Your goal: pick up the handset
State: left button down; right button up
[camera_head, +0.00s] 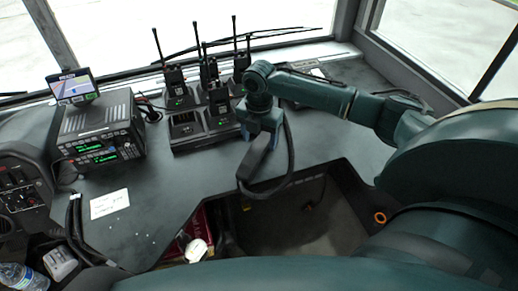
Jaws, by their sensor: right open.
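Several black handheld radios with upright antennas (174,88) stand in a black multi-slot charger (205,140) at the back of the dash. I cannot tell for sure which thing is the handset. My right gripper (257,150) points down just right of the charger, over the dash's front edge. A long dark part and a looping black cord (290,165) show at it; whether they belong to the gripper or to a corded handset is unclear. The gripper is open, but its fingertips are hard to make out. My left gripper is out of view.
A radio unit (100,138) with a small screen (72,87) stands at the left. A white note (109,204) lies on the dash (165,195). A bottle (22,275) is at lower left. A dark device (300,88) is partly behind my right arm.

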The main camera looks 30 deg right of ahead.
jog(key=shift+f, duration=1.35)
jog(key=shift+c, duration=0.4)
jog(key=c, duration=1.1)
